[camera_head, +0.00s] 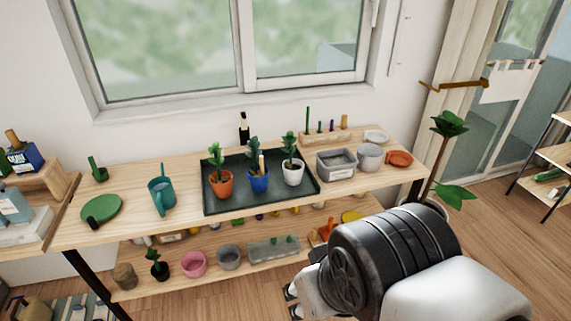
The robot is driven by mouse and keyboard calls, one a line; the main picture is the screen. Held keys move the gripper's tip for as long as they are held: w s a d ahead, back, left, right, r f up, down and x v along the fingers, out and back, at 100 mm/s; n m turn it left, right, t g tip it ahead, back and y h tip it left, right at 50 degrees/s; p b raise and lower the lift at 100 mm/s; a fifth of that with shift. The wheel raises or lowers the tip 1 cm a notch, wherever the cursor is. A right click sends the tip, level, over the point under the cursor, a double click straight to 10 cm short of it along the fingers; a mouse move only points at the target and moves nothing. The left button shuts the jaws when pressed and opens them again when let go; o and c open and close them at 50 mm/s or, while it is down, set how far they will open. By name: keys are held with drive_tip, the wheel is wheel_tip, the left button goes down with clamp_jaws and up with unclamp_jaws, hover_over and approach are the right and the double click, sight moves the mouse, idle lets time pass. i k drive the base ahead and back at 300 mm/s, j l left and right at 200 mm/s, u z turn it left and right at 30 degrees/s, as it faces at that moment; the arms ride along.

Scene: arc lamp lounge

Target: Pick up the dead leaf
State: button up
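I cannot make out a dead leaf for certain. Three potted plants stand on a dark green tray (212,201) on the wooden bench: one in an orange pot (221,186), one in a blue pot (258,182), one in a white pot (292,174). A small pale yellow upright piece (261,165) shows at the blue-pot plant; it is too small to identify. My gripper (292,301) is low at the front, right of centre, in front of the bench and apart from the plants. Its dark fingertips show apart with nothing seen between them; my arm hides the rest.
A grey bin (336,164), grey pot (369,157) and orange dish (399,159) stand right. The lower shelf holds pots, including a pink one (193,264). A tall plant (450,125) stands beyond the right end.

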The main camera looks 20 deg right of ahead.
sight(293, 177)
drive_tip(key=i+z, duration=0.15)
drive_tip(key=i, duration=0.3)
drive_tip(key=i+j+z, duration=0.15)
drive_tip(key=i, duration=0.3)
drive_tip(key=i+j+z, duration=0.15)
drive_tip(key=i, duration=0.3)
drive_tip(key=z, duration=0.8)
